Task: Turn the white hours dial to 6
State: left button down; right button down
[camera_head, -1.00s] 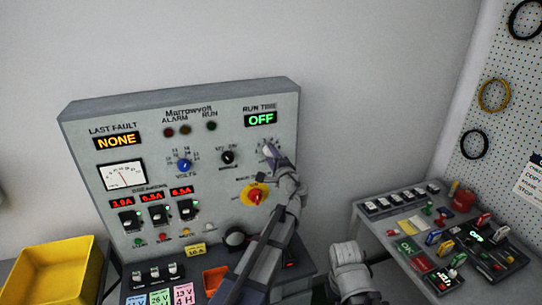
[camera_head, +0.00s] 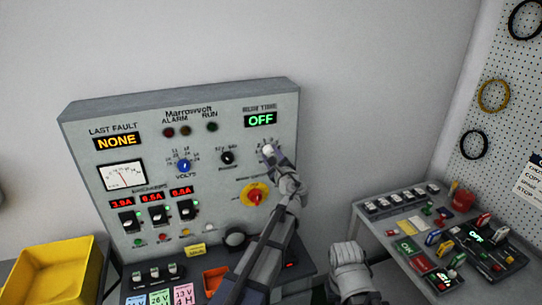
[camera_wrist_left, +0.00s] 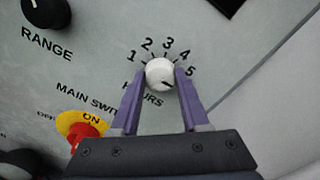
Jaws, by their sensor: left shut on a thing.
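The white hours dial (camera_wrist_left: 160,72) is on the grey panel, ringed by the numbers 1 to 5 in the left wrist view; any number past 5 is hidden by a finger. A small dark mark on its face is at the lower right, clockwise past 5. My left gripper (camera_wrist_left: 160,82) is shut on the dial, one purple finger on each side. In the head view the dial (camera_head: 267,150) shows as a white knob at the tip of my left gripper (camera_head: 272,156). The run time display (camera_head: 261,120) reads OFF. My right gripper's fingers are out of view.
The red and yellow main switch (camera_head: 254,194) is just below left of the dial. The black range knob (camera_head: 227,157) is to its left and the blue volts knob (camera_head: 184,165) farther left. A yellow bin (camera_head: 50,275) stands at lower left.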

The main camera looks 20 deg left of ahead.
pick_arm(q)
jog(key=shift+m, duration=0.3)
dwell(0.4)
jog(key=shift+c, duration=2)
grip_release()
jog(key=v, duration=0.8)
jog(key=shift+w, duration=0.1)
jog(key=s+d+f+n+g+h+b, duration=0.15)
jog(key=s+f+n+g, duration=0.25)
jog(key=s+f+n, duration=0.4)
jog(key=s+f+n+g+h+b, duration=0.1)
jog(key=s+f+n+g+b, duration=0.35)
jog(key=f, duration=0.65)
jog(key=s+d+f+n+g+h, duration=0.3)
jog(key=s+d+f, duration=0.1)
jog(key=s, duration=0.4)
jog(key=s+d+f+n+g+h, duration=0.3)
jog(key=s+d+f, duration=0.2)
jog(key=s+d, duration=0.2)
jog(key=shift+s+f+g+b, duration=0.3)
jog(key=shift+s+g, duration=0.05)
jog(key=shift+s, duration=0.75)
